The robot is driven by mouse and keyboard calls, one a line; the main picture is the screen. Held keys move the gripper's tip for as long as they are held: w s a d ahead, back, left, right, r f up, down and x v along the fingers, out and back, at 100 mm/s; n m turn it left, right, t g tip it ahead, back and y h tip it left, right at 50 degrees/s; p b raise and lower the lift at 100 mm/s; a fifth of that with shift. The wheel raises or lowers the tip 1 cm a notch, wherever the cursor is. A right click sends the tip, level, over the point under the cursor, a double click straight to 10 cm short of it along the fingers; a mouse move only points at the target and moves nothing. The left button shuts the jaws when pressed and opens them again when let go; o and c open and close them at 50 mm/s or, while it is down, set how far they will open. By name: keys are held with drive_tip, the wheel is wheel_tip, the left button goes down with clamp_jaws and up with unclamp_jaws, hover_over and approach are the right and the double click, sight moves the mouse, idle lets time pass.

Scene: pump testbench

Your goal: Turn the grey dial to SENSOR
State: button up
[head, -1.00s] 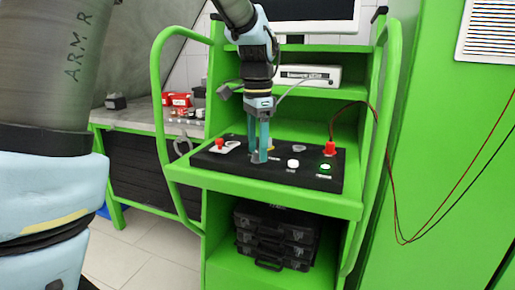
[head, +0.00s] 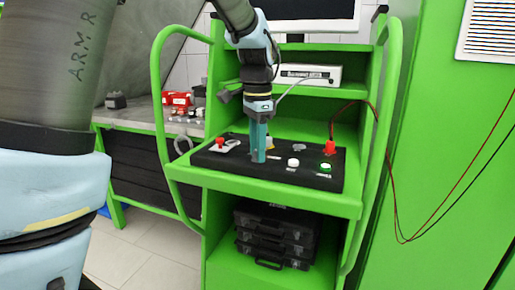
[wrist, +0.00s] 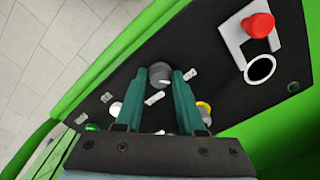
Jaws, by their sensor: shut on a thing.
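The grey dial (wrist: 159,70) is on the black control panel (wrist: 215,80), between the two teal fingertips of my gripper (wrist: 161,77) in the wrist view. The fingers are shut on its sides. A small light mark shows on the dial's near edge. Small white labels lie around the dial, but their words are too small to read, so I cannot tell which one it points to. In the head view my gripper (head: 258,160) points straight down on the panel and hides the dial.
A white button (head: 293,162), a green button (head: 325,167) and a red plug (head: 330,147) with cables stand right of my gripper. Green rails flank the cart.

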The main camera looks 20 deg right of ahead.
drive_tip(key=shift+m, duration=0.3)
clamp_jaws()
drive_tip(key=m+p, duration=0.2)
drive_tip(key=m, duration=0.1)
drive_tip(key=shift+r, duration=0.1)
drive_tip(key=m+p, duration=0.2)
drive_tip(key=m, duration=0.3)
drive_tip(key=m+p, duration=0.3)
drive_tip(key=m, duration=0.1)
drive_tip(key=shift+r+p, duration=0.1)
drive_tip(key=shift+p, duration=0.3)
drive_tip(key=shift+m+p, duration=1.15)
drive_tip(key=shift+m, duration=0.45)
drive_tip(key=shift+f, duration=0.2)
drive_tip(key=o, duration=1.1)
unclamp_jaws()
drive_tip(key=shift+c, duration=0.2)
